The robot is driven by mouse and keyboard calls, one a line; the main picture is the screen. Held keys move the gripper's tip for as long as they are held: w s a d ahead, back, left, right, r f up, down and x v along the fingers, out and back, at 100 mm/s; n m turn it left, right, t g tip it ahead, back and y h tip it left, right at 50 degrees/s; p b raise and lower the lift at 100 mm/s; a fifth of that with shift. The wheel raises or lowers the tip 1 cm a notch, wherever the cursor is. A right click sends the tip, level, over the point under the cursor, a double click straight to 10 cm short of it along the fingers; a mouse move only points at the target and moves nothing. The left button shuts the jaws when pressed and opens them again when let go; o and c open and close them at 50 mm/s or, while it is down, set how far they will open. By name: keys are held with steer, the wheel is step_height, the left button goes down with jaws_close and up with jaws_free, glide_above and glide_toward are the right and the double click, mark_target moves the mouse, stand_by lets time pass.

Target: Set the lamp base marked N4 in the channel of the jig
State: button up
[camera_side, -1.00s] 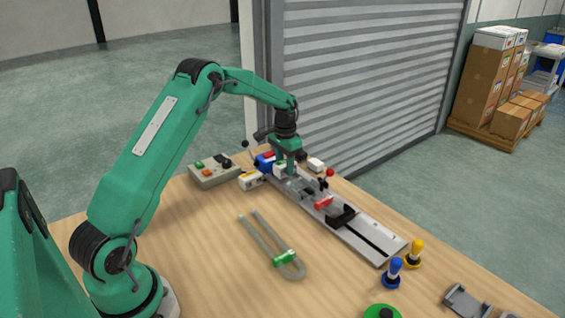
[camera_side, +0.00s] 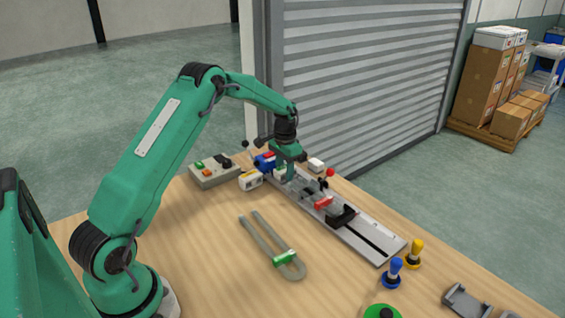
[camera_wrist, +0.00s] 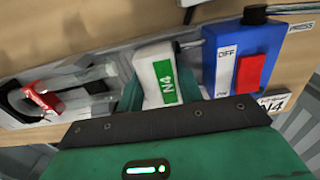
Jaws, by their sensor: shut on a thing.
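The lamp base marked N4 (camera_wrist: 158,72) is a white block with a green label. My gripper (camera_wrist: 163,92) is shut on it, with a green jaw on each side. In the side view my gripper (camera_side: 286,174) is low over the far end of the jig (camera_side: 378,243), a long grey rail with a dark channel. The white base shows only in part there, behind the jaws. I cannot tell whether its underside touches the channel. The jig's red clamp (camera_side: 323,202) also shows in the wrist view (camera_wrist: 42,95).
A blue switch box (camera_wrist: 240,62) with a red rocker stands close beside the held base. A white block with a yellow mark (camera_side: 250,180) and another white block (camera_side: 316,165) stand near the jig. A U-shaped tube (camera_side: 262,235) lies in front. A control box (camera_side: 213,172) is at left.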

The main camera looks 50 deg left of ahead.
steer(key=o, duration=1.1)
steer(key=shift+c, duration=0.2)
steer(key=shift+r, duration=3.95)
